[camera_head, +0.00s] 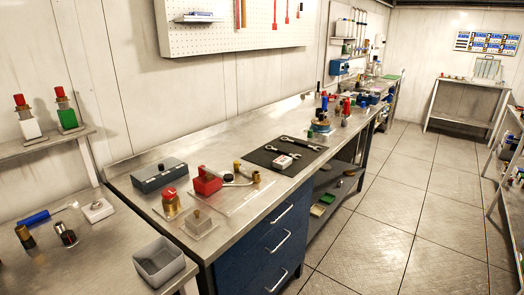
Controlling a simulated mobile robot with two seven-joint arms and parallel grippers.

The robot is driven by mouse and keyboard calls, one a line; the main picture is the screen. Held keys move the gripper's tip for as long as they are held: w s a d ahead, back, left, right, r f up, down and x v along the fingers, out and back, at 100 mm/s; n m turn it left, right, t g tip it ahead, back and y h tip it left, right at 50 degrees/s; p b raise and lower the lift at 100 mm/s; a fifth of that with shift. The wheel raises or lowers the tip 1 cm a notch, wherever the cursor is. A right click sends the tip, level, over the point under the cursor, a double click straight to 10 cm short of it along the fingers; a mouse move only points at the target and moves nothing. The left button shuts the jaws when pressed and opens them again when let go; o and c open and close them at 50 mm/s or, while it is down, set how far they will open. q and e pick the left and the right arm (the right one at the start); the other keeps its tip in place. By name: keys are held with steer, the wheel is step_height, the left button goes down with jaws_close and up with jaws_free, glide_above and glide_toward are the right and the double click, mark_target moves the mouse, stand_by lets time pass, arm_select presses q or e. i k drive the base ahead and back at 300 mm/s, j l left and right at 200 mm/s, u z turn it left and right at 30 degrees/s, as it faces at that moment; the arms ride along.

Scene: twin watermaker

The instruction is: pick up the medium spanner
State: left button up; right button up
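A dark mat (262,158) lies on the long metal workbench near its front edge. A long silver spanner (301,143) lies across the far part of the mat. A shorter silver spanner (283,151) lies nearer, partly beside a small white and red box (283,162). The shorter one looks like the medium spanner, but at this size I cannot be sure. Neither of my grippers is in view.
The workbench (235,132) has blue drawers below. Left of the mat stand a red block (207,181), a brass and red jar (171,204) and a grey-blue box (159,175). Bottles and tools crowd the bench beyond the mat. Tiled floor (400,215) to the right is clear.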

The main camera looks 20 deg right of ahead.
mark_target(280, 152)
steer(key=i+l+u, duration=0.2)
steer(key=l, duration=0.4)
steer(key=i+l+u, duration=0.2)
steer(key=l, duration=0.4)
steer(key=l+u, duration=0.15)
steer(key=l, duration=0.45)
steer(key=i+l, duration=0.1)
steer(key=l, duration=0.85)
steer(key=i+l+u, duration=0.1)
steer(key=l, duration=0.8)
steer(key=i+l, duration=0.1)
steer(key=l, duration=0.85)
